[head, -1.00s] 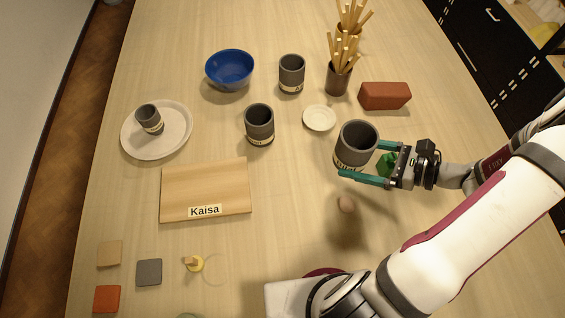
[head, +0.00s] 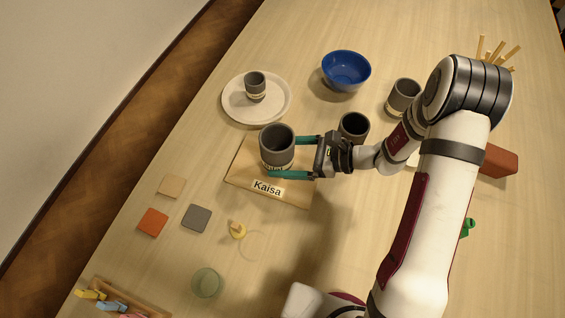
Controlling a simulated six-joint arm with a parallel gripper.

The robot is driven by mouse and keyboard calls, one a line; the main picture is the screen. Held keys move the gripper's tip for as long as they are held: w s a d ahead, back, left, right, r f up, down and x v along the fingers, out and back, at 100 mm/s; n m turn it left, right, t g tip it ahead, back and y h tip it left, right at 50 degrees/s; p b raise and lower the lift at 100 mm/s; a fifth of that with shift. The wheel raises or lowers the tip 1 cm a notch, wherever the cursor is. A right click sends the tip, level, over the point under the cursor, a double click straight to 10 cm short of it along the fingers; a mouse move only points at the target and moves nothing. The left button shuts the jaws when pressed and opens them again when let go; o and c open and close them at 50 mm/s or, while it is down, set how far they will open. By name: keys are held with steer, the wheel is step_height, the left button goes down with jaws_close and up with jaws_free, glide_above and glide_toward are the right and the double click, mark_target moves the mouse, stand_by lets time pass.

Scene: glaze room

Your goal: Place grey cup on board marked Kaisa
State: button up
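The wooden board (head: 292,190) lies on the table at centre left, its white label reading Kaisa at the front edge. My gripper (head: 292,158) has its teal fingers on either side of a grey cup (head: 277,140) and is shut on it. The cup is upright and appears over the back part of the board, hiding some of it. Whether its base is above the board or touching it is hard to tell. Other grey cups stand on the white plate (head: 254,84), behind my gripper (head: 353,126) and farther right (head: 403,96).
A blue bowl (head: 346,70) stands at the back. A red brick (head: 498,162) lies right of my arm. Orange (head: 152,222), tan (head: 171,186) and grey (head: 197,218) tiles lie at front left. A yellow knobbed thing (head: 237,229) and a green disc (head: 206,283) lie nearer the front.

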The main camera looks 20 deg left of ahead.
mark_target(282, 165)
steer(key=f, duration=0.4)
steer(key=shift+a+f, duration=0.15)
steer(key=shift+a, duration=0.15)
steer(key=shift+f, duration=0.15)
steer(key=o, duration=1.3)
steer(key=shift+c, duration=0.2)
